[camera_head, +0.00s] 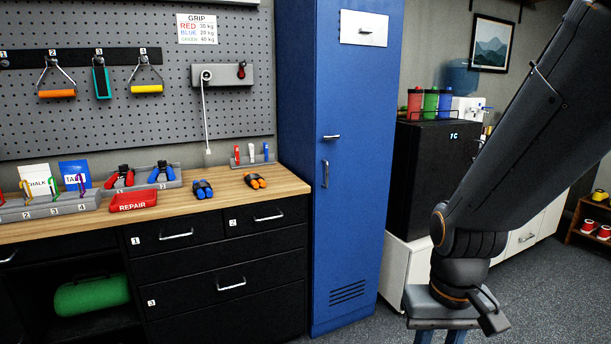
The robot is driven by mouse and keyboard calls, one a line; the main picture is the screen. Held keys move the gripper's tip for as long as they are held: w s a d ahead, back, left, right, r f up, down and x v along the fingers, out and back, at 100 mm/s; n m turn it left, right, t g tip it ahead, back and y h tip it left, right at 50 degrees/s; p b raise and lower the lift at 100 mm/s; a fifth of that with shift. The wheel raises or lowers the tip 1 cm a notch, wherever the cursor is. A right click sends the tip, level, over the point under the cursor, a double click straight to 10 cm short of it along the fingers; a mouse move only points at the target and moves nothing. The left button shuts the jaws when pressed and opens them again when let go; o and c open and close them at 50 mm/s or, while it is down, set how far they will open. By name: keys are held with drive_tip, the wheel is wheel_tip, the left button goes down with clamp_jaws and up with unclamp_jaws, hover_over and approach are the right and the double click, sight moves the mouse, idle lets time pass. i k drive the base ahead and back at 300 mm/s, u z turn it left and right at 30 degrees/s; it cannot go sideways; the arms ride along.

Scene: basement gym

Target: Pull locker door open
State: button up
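The tall blue locker (352,225) stands in the middle of the view, and its door looks closed. Vent slots (347,292) are low on the door. My gripper (440,338) points down at the bottom edge, right of the locker and apart from it. Its two blue-grey fingers are spread with a gap. Their tips are cut off by the frame, and I see nothing held.
A wooden-topped workbench (283,182) with black drawers stands left of the locker, holding grips, a red repair tray (133,201) and clips. A black fridge (425,180) with bottles on top is right of the locker. Grey floor (375,328) is open in front.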

sight(356, 86)
drive_tip(key=u, duration=0.15)
drive_tip(key=i, duration=0.9)
drive_tip(key=z, duration=0.35)
